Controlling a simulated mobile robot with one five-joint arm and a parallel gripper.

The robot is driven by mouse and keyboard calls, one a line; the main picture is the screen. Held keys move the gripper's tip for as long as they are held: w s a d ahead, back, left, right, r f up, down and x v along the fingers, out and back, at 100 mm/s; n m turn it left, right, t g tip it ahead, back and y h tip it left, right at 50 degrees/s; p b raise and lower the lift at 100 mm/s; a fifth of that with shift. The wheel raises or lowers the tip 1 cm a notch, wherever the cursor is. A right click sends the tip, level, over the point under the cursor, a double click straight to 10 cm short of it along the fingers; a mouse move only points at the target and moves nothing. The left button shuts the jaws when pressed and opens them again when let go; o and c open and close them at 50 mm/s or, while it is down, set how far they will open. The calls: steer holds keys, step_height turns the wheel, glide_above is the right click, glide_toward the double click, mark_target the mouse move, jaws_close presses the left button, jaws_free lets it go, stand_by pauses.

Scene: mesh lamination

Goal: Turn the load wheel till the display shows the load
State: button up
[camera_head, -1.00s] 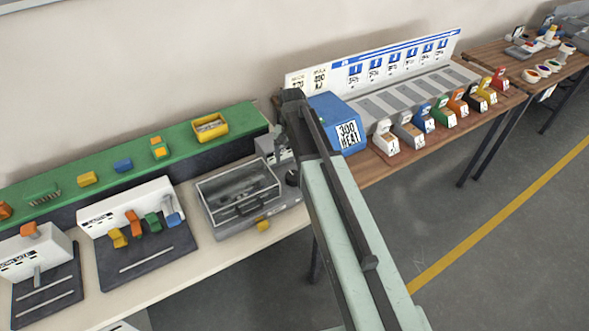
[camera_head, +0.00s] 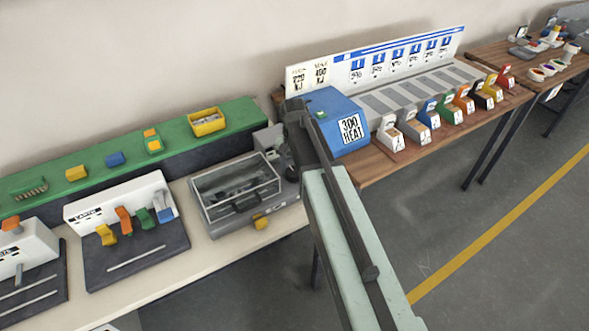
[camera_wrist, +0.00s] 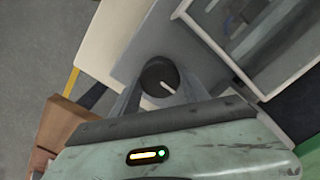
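The load wheel appears as a round dark knob (camera_wrist: 159,75) with a pale pointer line in the wrist view, on the side of a grey machine (camera_wrist: 140,45). My gripper (camera_wrist: 160,88) has its two grey fingers spread apart, one on each side of the knob. I cannot tell whether they touch it. In the head view the grey machine with a clear lid (camera_head: 237,190) stands on the cream bench, and my arm hides most of its right end and my fingertips. No display reading is legible in either view.
A blue box (camera_head: 330,108) marked "300 HEAT" stands close right of my arm. Several coloured dispensers line the wooden table beyond it. A white unit with coloured levers (camera_head: 88,212) stands left of the machine. Open floor (camera_head: 465,230) lies at the right.

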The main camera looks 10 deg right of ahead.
steer(key=shift+c, duration=1.4)
steer(key=shift+m, duration=0.4)
steer(key=m, duration=0.6)
steer(key=o, duration=1.4)
steer(key=shift+c, duration=0.2)
steer(key=shift+r, duration=0.1)
